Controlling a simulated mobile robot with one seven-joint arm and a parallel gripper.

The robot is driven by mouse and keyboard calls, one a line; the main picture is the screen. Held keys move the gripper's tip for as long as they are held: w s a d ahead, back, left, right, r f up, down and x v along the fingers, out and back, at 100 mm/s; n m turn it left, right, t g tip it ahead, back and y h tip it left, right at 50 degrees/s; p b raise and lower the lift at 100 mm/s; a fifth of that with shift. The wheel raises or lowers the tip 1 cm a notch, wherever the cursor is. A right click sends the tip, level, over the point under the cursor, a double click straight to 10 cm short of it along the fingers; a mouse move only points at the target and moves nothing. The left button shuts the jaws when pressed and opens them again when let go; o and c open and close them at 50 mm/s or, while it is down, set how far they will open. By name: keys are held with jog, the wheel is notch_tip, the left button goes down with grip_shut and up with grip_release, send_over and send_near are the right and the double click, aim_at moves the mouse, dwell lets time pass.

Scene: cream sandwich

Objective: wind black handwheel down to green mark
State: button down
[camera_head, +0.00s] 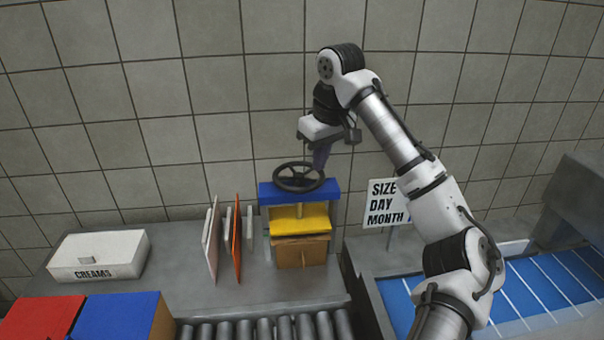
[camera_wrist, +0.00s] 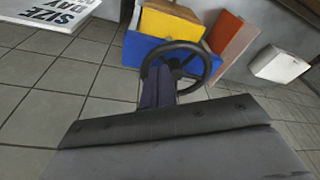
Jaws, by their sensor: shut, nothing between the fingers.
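The black handwheel (camera_head: 299,176) lies flat on top of a press with a blue top beam (camera_head: 325,192), a yellow plate (camera_head: 300,218) and a brown block (camera_head: 301,252) beneath. The wheel also shows in the wrist view (camera_wrist: 193,54), with the blue beam (camera_wrist: 141,48) behind it. My gripper (camera_head: 320,160) is shut and empty, pointing down at the wheel's right rear side. In the wrist view its fingers (camera_wrist: 158,88) overlap the wheel's rim; I cannot tell whether they touch it.
Upright white and orange boards (camera_head: 237,245) stand left of the press. A white box labelled CREAMS (camera_head: 98,256) is at the far left. A SIZE DAY MONTH sign (camera_head: 386,203) stands to the right. Rollers (camera_head: 265,328) run in front, and a tiled wall is behind.

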aim_at(292, 186)
jog(key=shift+f, duration=0.2)
jog(key=shift+f+b, duration=0.55)
jog(key=shift+f, duration=0.6)
jog(key=shift+s+a+p, duration=0.4)
jog(key=shift+s+a, duration=0.3)
jog(key=shift+s, duration=0.2)
jog(key=shift+s+a, duration=0.3)
jog(key=shift+a, duration=0.2)
jog(key=shift+s+a, duration=0.25)
jog(key=shift+a, duration=0.25)
jog(key=shift+a, duration=1.1)
